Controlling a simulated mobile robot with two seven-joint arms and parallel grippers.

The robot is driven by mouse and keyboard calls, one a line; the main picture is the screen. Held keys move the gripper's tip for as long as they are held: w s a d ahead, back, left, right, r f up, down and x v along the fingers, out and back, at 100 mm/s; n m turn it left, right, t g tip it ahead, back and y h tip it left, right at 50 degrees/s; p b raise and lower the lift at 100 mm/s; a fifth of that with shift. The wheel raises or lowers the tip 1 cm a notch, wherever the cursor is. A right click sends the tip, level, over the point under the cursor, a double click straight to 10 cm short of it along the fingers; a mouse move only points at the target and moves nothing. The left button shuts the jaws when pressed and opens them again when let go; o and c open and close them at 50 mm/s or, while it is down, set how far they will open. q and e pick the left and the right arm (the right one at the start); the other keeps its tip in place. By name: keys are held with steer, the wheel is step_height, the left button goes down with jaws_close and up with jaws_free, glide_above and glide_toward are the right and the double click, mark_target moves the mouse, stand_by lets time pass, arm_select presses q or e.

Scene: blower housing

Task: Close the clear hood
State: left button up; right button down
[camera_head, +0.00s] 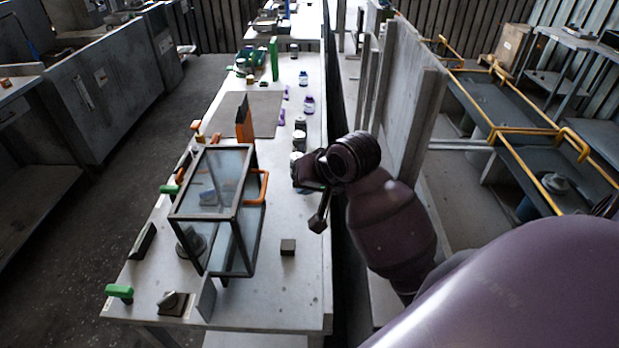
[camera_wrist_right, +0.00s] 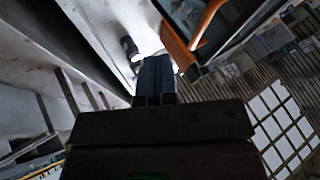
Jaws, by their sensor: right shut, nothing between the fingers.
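The clear hood (camera_head: 213,181) is a dark-framed box with see-through panels on the near left part of the long bench. Its lower edges seem to lean right of its top; I cannot tell whether it sits flush. An orange handle (camera_head: 264,186) sticks out on its right side and shows large in the right wrist view (camera_wrist_right: 178,48). My right arm reaches in from the right, above the bench edge beside the hood. My right gripper (camera_wrist_right: 155,65) is shut and empty, beside the handle and apparently apart from it. My left gripper is not in view.
A small dark block (camera_head: 288,247) lies on the bench (camera_head: 290,303) right of the hood. An upright orange piece (camera_head: 244,120) stands behind the hood. A grey panel (camera_head: 415,95) rises behind my arm.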

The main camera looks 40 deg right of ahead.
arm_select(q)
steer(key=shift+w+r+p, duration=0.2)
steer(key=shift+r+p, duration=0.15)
arm_select(e)
steer(key=w+a+f, duration=0.3)
steer(key=w+a, duration=0.1)
steer(key=w, duration=0.1)
steer(key=shift+w, duration=0.25)
steer(key=shift+f, duration=0.1)
steer(key=shift+w, duration=0.1)
